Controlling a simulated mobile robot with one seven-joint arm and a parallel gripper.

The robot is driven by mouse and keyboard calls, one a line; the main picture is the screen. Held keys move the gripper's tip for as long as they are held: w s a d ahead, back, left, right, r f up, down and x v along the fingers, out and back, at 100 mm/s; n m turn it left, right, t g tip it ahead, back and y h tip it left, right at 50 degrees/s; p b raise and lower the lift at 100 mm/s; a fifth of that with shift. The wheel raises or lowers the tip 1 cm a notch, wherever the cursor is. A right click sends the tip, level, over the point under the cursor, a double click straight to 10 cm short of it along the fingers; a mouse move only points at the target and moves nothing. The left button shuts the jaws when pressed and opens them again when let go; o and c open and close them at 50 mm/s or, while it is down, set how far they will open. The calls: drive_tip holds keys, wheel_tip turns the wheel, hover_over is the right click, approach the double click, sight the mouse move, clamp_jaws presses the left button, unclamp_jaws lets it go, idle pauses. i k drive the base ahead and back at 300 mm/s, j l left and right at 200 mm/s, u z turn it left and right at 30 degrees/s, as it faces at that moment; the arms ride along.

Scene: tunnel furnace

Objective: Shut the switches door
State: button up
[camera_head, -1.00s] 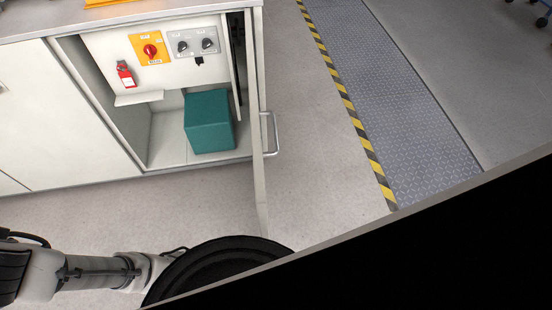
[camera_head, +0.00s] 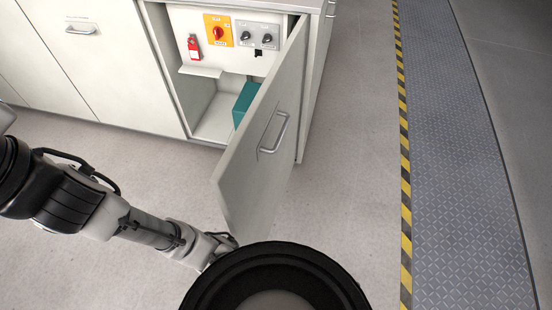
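The switches door (camera_head: 245,150) is a pale cabinet door, hinged on its right side, standing partly open with its outer face toward me. Its metal handle (camera_head: 273,133) is near the middle of that face. Behind it, the cabinet shows a red rotary switch on an orange plate (camera_head: 218,33), two dark knobs (camera_head: 256,36) and a red padlock-like tag (camera_head: 194,47). A teal box (camera_head: 243,104) inside is partly hidden by the door. My arm reaches from the left toward the door's lower free corner. My gripper is hidden behind my round black body part; contact with the door cannot be told.
A closed pale cabinet (camera_head: 85,60) with a handle stands left of the open one. Bare floor (camera_head: 345,150) lies right of the door, up to a yellow-black striped edge (camera_head: 405,160) and a metal-plate walkway (camera_head: 465,150).

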sight(250, 182)
drive_tip(key=k+l+u, duration=0.1)
drive_tip(key=k+l, duration=0.25)
drive_tip(key=l, duration=0.15)
drive_tip(key=k+l+u, duration=0.1)
drive_tip(key=k+l, duration=0.3)
drive_tip(key=l, duration=0.1)
